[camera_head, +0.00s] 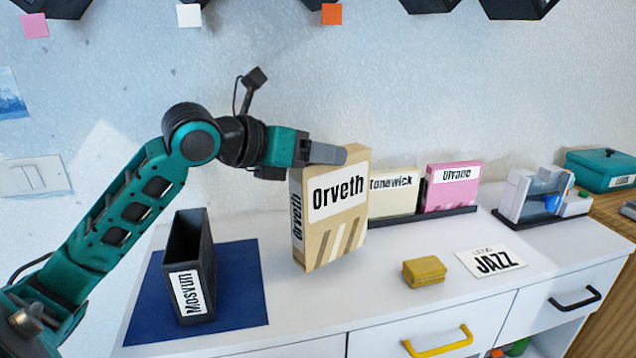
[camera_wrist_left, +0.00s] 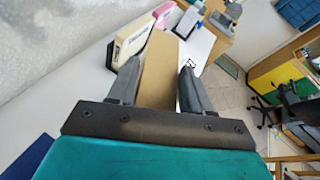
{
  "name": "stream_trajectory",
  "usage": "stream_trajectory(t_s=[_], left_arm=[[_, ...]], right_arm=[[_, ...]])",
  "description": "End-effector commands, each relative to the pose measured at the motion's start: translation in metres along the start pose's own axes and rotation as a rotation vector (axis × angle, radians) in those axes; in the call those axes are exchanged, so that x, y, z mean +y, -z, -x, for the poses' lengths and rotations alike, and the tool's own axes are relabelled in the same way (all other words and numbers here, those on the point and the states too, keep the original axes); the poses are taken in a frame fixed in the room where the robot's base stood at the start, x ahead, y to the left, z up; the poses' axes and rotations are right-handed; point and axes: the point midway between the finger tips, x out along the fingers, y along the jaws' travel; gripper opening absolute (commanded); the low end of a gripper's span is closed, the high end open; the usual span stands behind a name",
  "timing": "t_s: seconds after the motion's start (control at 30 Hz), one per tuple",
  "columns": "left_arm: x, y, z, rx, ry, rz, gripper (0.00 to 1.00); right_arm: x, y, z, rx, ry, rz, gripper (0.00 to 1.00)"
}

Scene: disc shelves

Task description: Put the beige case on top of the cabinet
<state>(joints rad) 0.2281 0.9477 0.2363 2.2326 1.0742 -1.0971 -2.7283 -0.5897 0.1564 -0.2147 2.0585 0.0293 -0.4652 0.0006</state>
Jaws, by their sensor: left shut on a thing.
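The beige case (camera_head: 335,222), labelled "Orveth", is upright in the head view, above or at the white cabinet top (camera_head: 300,300). I cannot tell whether its bottom edge touches the surface. My left gripper (camera_head: 328,154) is shut on its upper part, coming from the left. In the left wrist view the case (camera_wrist_left: 160,72) sits between the two fingers (camera_wrist_left: 157,88). My right gripper is not in view.
Behind the case, a cream case (camera_head: 394,193) and a pink case (camera_head: 453,185) stand on a dark rack (camera_head: 440,215).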

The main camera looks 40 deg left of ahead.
Motion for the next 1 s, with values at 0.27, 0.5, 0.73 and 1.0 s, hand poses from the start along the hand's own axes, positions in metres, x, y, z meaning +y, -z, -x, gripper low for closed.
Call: stream_trajectory(t_s=[0.27,0.5,0.73,1.0], left_arm=[[0.007,0.031,-0.011,-0.003,0.002,0.004,0.00],[0.008,0.034,-0.012,-0.003,0.000,-0.001,0.00],[0.009,0.036,-0.013,0.001,0.000,0.000,0.57],[0.009,0.036,-0.013,0.000,0.000,0.000,0.75]], right_arm=[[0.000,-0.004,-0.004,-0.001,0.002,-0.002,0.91],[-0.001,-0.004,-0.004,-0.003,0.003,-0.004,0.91],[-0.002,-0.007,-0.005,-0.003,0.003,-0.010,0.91],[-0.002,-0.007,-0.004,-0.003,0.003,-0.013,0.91]])
